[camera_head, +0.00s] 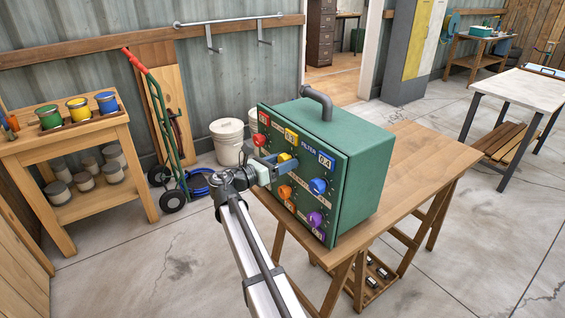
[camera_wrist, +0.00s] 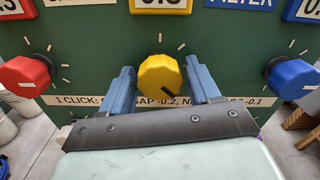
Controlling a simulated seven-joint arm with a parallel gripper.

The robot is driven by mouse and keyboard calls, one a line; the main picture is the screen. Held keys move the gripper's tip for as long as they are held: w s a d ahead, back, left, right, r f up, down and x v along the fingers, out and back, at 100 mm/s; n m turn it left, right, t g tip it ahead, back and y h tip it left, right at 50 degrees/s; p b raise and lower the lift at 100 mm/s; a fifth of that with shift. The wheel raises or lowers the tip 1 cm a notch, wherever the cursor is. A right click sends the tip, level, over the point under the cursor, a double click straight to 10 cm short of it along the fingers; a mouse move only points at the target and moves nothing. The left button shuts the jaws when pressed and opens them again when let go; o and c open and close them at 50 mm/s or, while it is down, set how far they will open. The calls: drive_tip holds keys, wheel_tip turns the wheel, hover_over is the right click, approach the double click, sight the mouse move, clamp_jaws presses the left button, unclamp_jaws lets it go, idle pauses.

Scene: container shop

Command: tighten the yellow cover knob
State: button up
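The yellow cover knob (camera_wrist: 160,74) sits on the front of the green filter box, in the upper row between the red knob and the blue knob. A dark pointer line on it points to the lower right in the wrist view. My gripper (camera_wrist: 161,84) is open, with one blue finger on each side of the yellow knob. A gap shows between the knob and each finger, at least on the left. In the head view the yellow knob (camera_head: 284,158) shows just beyond my gripper (camera_head: 285,163). The green box (camera_head: 358,172) stands on a wooden table.
A red knob (camera_wrist: 25,77) and a blue knob (camera_wrist: 292,79) flank the yellow one. Orange (camera_head: 285,192) and purple (camera_head: 315,219) knobs sit lower on the panel. A label strip (camera_wrist: 78,101) runs below the yellow knob. The wooden table (camera_head: 425,150) is clear behind the box.

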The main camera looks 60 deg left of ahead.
drive_tip(key=c, duration=0.8)
drive_tip(key=m, duration=0.4)
drive_tip(key=shift+m, duration=2.4)
drive_tip(key=o, duration=1)
drive_tip(key=shift+o, duration=0.2)
